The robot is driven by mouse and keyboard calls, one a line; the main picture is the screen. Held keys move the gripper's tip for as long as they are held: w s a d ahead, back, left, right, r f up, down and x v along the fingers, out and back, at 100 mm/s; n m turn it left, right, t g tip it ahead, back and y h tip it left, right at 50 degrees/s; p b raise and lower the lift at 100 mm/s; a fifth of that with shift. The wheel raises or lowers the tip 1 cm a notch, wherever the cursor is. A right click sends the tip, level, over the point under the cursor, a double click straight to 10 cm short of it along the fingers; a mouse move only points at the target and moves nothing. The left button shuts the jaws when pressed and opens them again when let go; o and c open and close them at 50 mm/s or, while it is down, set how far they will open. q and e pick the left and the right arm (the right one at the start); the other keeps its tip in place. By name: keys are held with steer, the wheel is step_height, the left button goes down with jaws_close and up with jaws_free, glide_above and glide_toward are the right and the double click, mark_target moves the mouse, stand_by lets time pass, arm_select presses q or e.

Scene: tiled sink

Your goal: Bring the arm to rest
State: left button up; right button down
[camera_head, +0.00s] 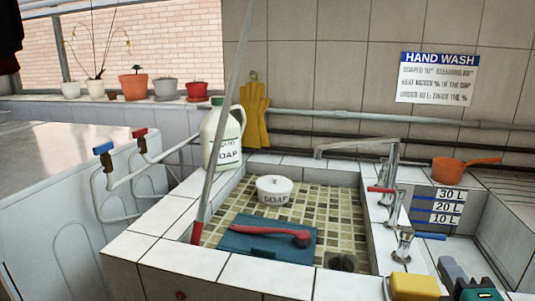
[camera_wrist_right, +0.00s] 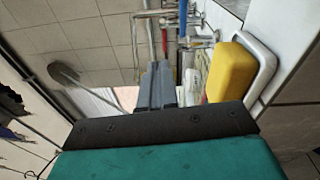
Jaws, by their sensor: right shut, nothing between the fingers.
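My right gripper (camera_head: 452,270) shows at the bottom right of the head view, partly cut off by the frame edge. Its grey fingers are together with nothing between them, and its teal body is behind. In the right wrist view its closed fingers (camera_wrist_right: 158,85) point away over the teal and black housing. It is just right of a yellow sponge (camera_head: 414,286), which also shows in the wrist view (camera_wrist_right: 231,72) in a white dish. I cannot tell how far apart they are. My left gripper is not in the head view.
Taps (camera_head: 398,205) rise on the divider. A second basin with level marks (camera_head: 448,207) is at right, an orange pan (camera_head: 465,165) behind it. A soap jug (camera_head: 222,135) stands left.

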steer(key=s+a+f+m+g+y, duration=0.2)
steer(key=s+a+f+m+g, duration=0.45)
steer(key=s+f+m, duration=0.35)
steer(key=s+a+f+m+g+y, duration=0.1)
steer(key=s+a+f+m+g, duration=0.45)
steer(key=s+f+g, duration=0.4)
arm_select(q)
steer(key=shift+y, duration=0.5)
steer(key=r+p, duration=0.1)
steer(key=p, duration=0.1)
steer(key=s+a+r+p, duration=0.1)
steer(key=p, duration=0.1)
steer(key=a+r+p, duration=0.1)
steer(key=p, duration=0.2)
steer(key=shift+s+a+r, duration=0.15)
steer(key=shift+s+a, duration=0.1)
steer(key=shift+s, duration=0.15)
arm_select(e)
steer(key=w+t, duration=0.1)
steer(key=t, duration=0.2)
steer(key=w+a+t+y, duration=0.1)
steer(key=w+t, duration=0.1)
steer(key=w+a+t, duration=0.1)
steer(key=w+t, duration=0.1)
steer(key=t, duration=0.1)
steer(key=shift+w+f+n+t+y, duration=0.2)
steer(key=shift+w+n+t+y, duration=0.1)
steer(key=shift+n+y, duration=0.1)
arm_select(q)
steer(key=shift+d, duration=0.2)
